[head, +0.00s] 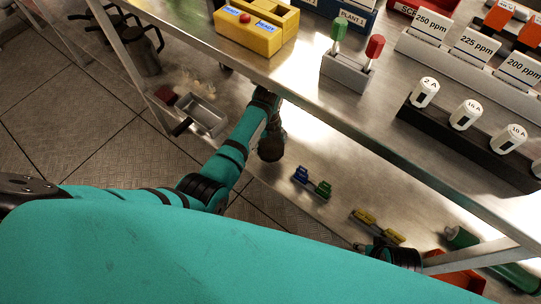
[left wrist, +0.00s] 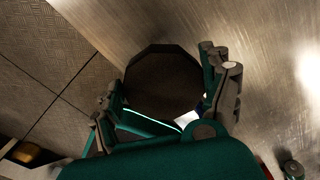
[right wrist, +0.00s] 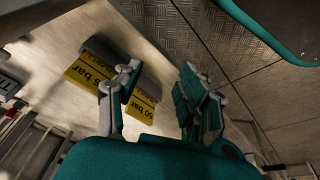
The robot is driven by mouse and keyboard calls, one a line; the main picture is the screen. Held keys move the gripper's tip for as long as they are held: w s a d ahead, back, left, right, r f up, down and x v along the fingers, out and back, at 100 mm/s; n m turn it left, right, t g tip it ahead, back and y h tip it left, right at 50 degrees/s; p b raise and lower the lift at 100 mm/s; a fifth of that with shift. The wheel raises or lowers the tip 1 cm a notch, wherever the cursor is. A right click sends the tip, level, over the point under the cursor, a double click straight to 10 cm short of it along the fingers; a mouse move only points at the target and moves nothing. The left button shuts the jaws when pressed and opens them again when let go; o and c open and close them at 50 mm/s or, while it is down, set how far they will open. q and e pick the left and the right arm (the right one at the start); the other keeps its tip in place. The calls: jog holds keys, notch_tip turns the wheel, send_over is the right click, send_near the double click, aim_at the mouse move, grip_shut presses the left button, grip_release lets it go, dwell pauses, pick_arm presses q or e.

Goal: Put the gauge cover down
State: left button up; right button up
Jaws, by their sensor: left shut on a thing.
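My left gripper (left wrist: 165,120) is shut on the gauge cover (left wrist: 165,78), a dark, many-sided round piece held between its fingers in the left wrist view. In the head view, the left gripper (head: 271,140) hangs below the top shelf's front edge, beside the lower metal shelf (head: 285,215). I cannot tell whether the cover touches that shelf. My right gripper (right wrist: 160,92) is open with nothing between its fingers in the right wrist view.
The lower shelf holds a blue and green part (head: 312,183), a yellow part (head: 378,226) and a metal tray (head: 203,115). The top shelf (head: 190,30) overhangs, carrying a yellow box (head: 255,28) and a red and green handled block (head: 346,70). Bare shelf lies around the blue and green part.

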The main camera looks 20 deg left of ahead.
aim_at(268, 149)
pick_arm(q)
notch_tip(268, 149, down, 4)
jog(key=shift+f+b, duration=0.1)
jog(key=shift+b, duration=0.65)
notch_tip(268, 149, down, 3)
jog(key=shift+f+b, duration=0.1)
jog(key=shift+b, duration=0.75)
jog(key=shift+f, duration=0.2)
jog(key=o, duration=1.2)
pick_arm(e)
jog(key=w+v, duration=0.1)
jog(key=v, duration=0.9)
jog(key=shift+t, duration=0.3)
jog(key=shift+d+r, duration=0.1)
jog(key=shift+r, duration=0.05)
